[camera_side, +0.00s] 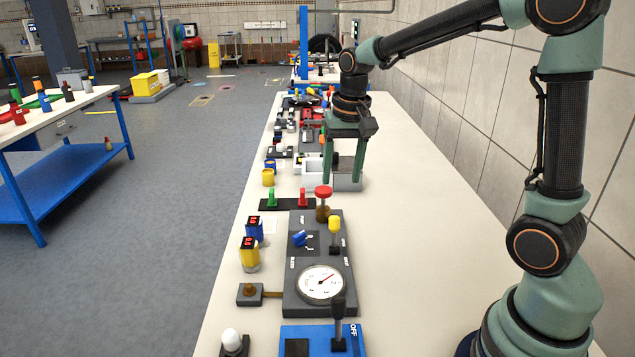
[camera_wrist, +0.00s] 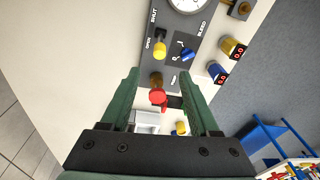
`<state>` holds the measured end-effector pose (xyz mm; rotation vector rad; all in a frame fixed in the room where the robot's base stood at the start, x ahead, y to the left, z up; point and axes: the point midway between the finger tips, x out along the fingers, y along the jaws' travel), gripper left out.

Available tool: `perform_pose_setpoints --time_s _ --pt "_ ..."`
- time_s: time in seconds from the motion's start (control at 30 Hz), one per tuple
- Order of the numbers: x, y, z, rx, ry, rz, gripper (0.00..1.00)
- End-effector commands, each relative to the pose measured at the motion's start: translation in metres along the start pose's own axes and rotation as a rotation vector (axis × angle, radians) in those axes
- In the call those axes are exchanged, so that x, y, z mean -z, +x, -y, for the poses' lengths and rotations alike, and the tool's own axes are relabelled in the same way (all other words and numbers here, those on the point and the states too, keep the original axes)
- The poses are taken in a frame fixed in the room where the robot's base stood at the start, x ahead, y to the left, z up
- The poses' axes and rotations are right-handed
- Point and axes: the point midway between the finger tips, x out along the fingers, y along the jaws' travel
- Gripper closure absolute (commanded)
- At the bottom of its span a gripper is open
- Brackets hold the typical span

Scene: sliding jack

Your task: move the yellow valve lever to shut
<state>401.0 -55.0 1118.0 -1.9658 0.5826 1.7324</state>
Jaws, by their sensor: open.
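The yellow valve lever (camera_side: 334,225) stands on the grey panel (camera_side: 306,308) behind the round gauge. In the wrist view the yellow lever (camera_wrist: 159,51) shows ahead of the fingertips, with its knob beside the OPEN label; the SHUT label (camera_wrist: 153,16) is nearer the gauge. My gripper (camera_side: 342,181) is open and empty, above the bench and farther back than the lever, apart from it. In the wrist view the gripper (camera_wrist: 160,72) has its fingers wide apart, with a red-topped knob (camera_wrist: 158,97) showing between them.
The red-topped knob (camera_side: 323,192) rises at the panel's back end, between gripper and lever. A blue lever (camera_side: 300,238) is left of the yellow one. Yellow and blue display units (camera_side: 249,252) stand at the panel's left. Grey bins (camera_side: 345,180) lie under the gripper. The right bench is clear.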

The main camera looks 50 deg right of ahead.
Motion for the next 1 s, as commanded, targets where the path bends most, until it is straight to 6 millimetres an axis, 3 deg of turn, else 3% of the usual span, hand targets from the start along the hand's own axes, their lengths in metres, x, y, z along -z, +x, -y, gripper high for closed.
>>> perform_pose_setpoints --time_s 0.13,0.2,0.3,0.63,0.87,1.0 --pt "0.000 0.000 0.000 0.000 0.000 0.000 0.42" --pt "0.002 0.001 0.000 -0.001 0.000 0.001 0.69" --pt "0.011 0.005 0.001 -0.007 0.002 0.010 1.00" --pt "0.068 0.038 0.001 -0.036 0.006 0.058 1.00" --pt "0.074 0.052 0.001 -0.040 0.004 0.067 1.00" --pt "0.072 0.072 0.000 -0.040 0.004 0.068 1.00"
